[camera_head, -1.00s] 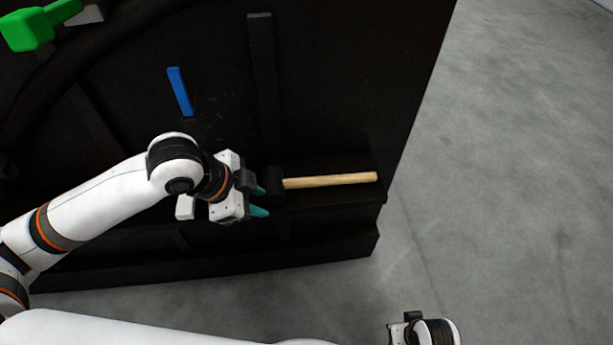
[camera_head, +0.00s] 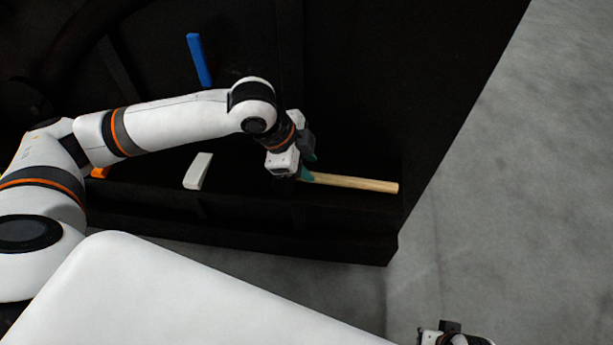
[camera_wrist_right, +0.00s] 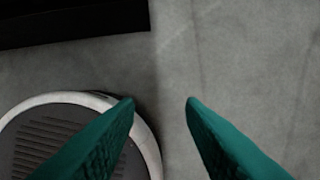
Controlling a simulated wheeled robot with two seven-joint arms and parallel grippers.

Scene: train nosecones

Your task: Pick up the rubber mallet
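The rubber mallet (camera_head: 355,183) lies on a dark ledge in the head view, its pale wooden handle pointing right. Its black head is hidden behind my left gripper or lost against the dark ledge. My left gripper (camera_head: 309,166) is over the head end of the handle. Its two teal fingers show a gap between them, one of them overlapping the handle in the picture. I cannot tell whether they touch it. My right gripper (camera_wrist_right: 160,103) is open and empty over grey floor in the right wrist view, far from the mallet.
A blue bar (camera_head: 199,60) stands against the dark structure behind. A white block (camera_head: 198,171) lies on the ledge left of my left gripper, with an orange piece (camera_head: 100,172) further left. Open grey floor (camera_head: 490,200) is on the right.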

